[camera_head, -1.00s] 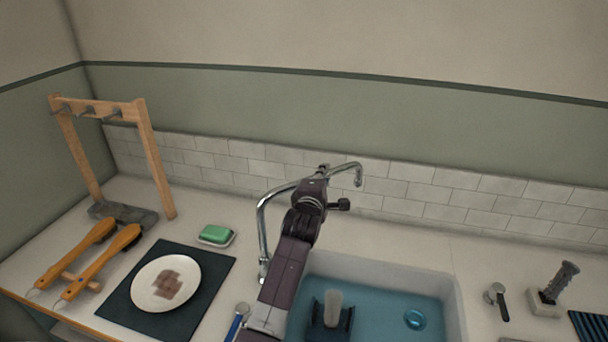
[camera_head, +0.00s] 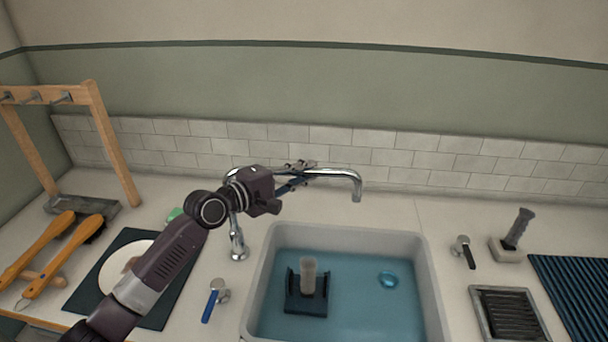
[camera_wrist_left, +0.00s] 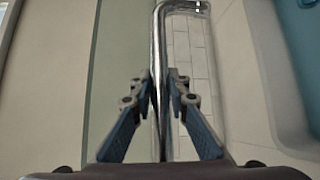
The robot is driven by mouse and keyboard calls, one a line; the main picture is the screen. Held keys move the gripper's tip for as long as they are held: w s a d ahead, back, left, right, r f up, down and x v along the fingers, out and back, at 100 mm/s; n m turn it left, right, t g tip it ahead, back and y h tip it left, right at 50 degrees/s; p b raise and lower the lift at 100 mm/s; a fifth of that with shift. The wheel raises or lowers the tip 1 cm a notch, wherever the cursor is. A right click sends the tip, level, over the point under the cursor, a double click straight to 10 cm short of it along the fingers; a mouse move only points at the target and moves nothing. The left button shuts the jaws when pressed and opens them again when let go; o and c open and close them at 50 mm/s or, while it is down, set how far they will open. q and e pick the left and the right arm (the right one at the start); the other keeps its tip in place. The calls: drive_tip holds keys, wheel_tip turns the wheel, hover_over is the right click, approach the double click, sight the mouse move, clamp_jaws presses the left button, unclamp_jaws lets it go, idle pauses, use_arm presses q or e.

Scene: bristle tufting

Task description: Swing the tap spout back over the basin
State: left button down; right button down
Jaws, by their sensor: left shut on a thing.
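The chrome tap spout (camera_head: 335,171) rises from its base (camera_head: 238,246) on the counter left of the basin, and runs to the right. Its down-turned tip shows against the counter behind the basin (camera_head: 430,285); I cannot tell if it overhangs the rim. My left gripper (camera_head: 299,178) is shut on the middle of the spout's horizontal pipe. In the left wrist view its blue fingers (camera_wrist_left: 160,98) lie on both sides of the pipe (camera_wrist_left: 158,50), and the basin (camera_wrist_left: 262,70) is on the right. My right gripper is not in view.
Blue water in the basin holds a dark holder (camera_head: 306,303) and a blue ring (camera_head: 388,280). A plate (camera_head: 112,275), brushes (camera_head: 45,245) and a wooden rack (camera_head: 112,145) are farther left. A tiled wall (camera_head: 400,158) is behind.

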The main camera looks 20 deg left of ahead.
use_arm(q)
drive_tip(key=shift+s+d+f+m+g+h+b, duration=0.15)
drive_tip(key=shift+s+m+g+h+b, duration=0.1)
drive_tip(key=shift+s+h+b, duration=0.2)
drive_tip(key=shift+s+d+r+m+g+h+b, duration=0.15)
drive_tip(key=shift+s+m+h+b, duration=0.1)
drive_tip(key=shift+s+h+b, duration=0.15)
drive_tip(key=shift+f, duration=0.1)
drive_tip(key=c, duration=1.8)
unclamp_jaws()
drive_tip(key=shift+a, duration=0.1)
drive_tip(key=v, duration=1.2)
drive_tip(key=shift+s, duration=0.1)
